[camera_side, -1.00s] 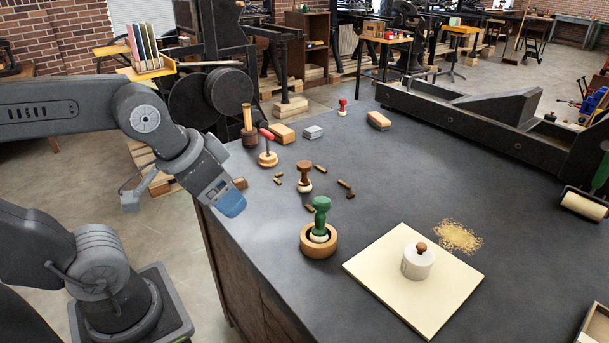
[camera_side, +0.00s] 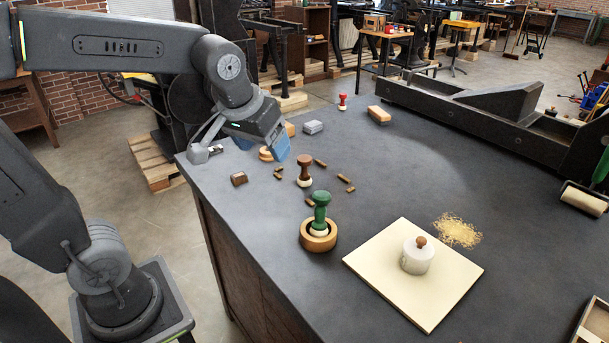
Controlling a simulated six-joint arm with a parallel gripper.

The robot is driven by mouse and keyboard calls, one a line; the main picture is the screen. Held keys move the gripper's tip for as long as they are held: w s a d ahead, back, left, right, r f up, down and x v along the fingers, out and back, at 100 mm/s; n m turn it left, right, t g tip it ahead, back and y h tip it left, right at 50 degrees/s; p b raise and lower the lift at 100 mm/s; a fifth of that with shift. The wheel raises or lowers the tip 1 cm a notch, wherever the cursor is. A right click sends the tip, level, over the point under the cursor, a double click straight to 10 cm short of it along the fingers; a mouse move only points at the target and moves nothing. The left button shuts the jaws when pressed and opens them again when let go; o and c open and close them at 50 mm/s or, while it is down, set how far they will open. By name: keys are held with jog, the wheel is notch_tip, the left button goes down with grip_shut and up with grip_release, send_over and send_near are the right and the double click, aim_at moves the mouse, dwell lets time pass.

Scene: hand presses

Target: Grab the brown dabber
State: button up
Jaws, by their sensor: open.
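The brown dabber (camera_side: 304,168) stands upright on the dark table, with a brown turned handle above a pale rounded base. The green dabber (camera_side: 320,210) stands in a round wooden ring holder (camera_side: 318,241) in front of it. My gripper (camera_side: 262,148) has blue fingertips and is open and empty. It hangs above the table's left part, up and to the left of the brown dabber and apart from it. It hides most of a round wooden piece (camera_side: 265,155) behind it.
Several small brown pieces (camera_side: 319,163) lie around the brown dabber. A brown block (camera_side: 239,178) lies near the table's left edge. A cream board (camera_side: 400,295) bears a white pot with a brown knob (camera_side: 417,255). A small red stamp (camera_side: 342,101) stands at the back.

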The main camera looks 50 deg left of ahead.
jog(key=w+a+f+n+g+y, duration=0.1)
jog(key=w+a+n, duration=0.15)
jog(key=w, duration=0.25)
jog(key=w+a+f+n, duration=0.1)
jog(key=w+a+f, duration=0.15)
jog(key=w, duration=0.25)
jog(key=n+y, duration=0.1)
jog(key=n, duration=0.2)
send_near(304, 159)
jog(key=shift+g, duration=0.5)
jog(key=x, duration=0.8)
jog(key=w+x, duration=0.1)
jog(key=x, duration=0.4)
jog(key=shift+r, duration=0.15)
jog(key=c, duration=1.1)
